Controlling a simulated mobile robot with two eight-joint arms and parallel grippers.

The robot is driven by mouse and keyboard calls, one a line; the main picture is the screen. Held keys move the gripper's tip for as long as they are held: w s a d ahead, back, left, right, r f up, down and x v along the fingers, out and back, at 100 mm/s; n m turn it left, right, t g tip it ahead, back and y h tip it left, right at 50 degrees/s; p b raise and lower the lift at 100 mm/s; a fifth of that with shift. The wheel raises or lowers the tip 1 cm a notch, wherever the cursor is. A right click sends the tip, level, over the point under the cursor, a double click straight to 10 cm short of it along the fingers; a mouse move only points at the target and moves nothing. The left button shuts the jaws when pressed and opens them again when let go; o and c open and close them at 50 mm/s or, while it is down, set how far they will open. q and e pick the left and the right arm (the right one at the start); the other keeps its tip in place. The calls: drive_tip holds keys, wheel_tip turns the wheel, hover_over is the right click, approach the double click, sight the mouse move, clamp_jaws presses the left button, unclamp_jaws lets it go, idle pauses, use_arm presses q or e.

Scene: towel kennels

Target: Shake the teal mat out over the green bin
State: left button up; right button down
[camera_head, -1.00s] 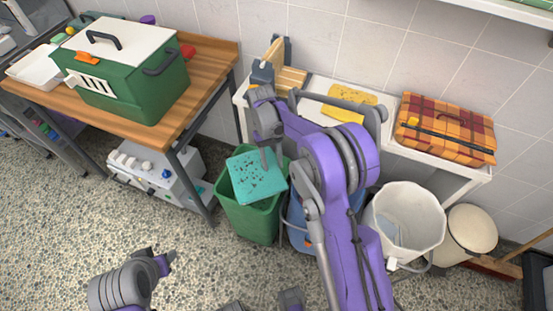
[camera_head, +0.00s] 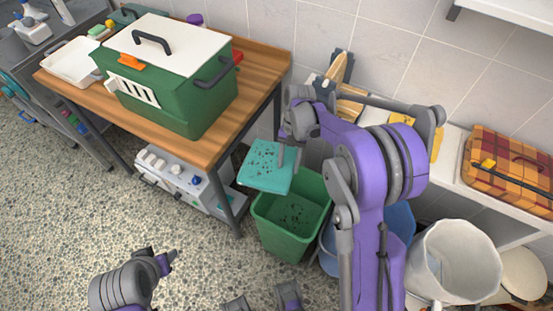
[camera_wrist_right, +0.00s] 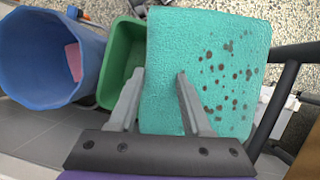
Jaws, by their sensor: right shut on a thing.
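The teal mat (camera_head: 264,171) has dark specks on its face. My right gripper (camera_head: 284,152) is shut on its right edge and holds it up, tilted, at the back left of the green bin (camera_head: 283,243). In the head view the mat overlaps the bin's left rim, and dark specks show inside the bin. In the right wrist view the fingers (camera_wrist_right: 160,75) meet the mat (camera_wrist_right: 205,65), with part of the green bin (camera_wrist_right: 121,55) beside it. My left gripper (camera_head: 170,258) is low at the left; its jaw state is unclear.
A wooden table (camera_head: 262,70) with a green carrier (camera_head: 170,90) stands close left of the mat. A blue bin (camera_wrist_right: 45,55) is beside the green bin, and a white bucket (camera_head: 455,262) is further right. Speckled floor is open at the lower left.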

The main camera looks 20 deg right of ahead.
drive_tip(key=s+d+m+t+y+b, duration=0.2)
drive_tip(key=s+d+m+t+b, duration=0.15)
drive_tip(key=s+m, duration=0.65)
wheel_tip(320, 180, down, 6)
drive_tip(key=w+m+b, duration=0.1)
drive_tip(key=w+b, duration=0.1)
drive_tip(key=b, duration=0.1)
drive_tip(key=shift+w+a+m, duration=0.15)
drive_tip(key=shift+w+m, duration=0.1)
drive_tip(key=shift+m, duration=0.05)
drive_tip(key=shift+r+t, duration=0.15)
drive_tip(key=shift+t, duration=0.1)
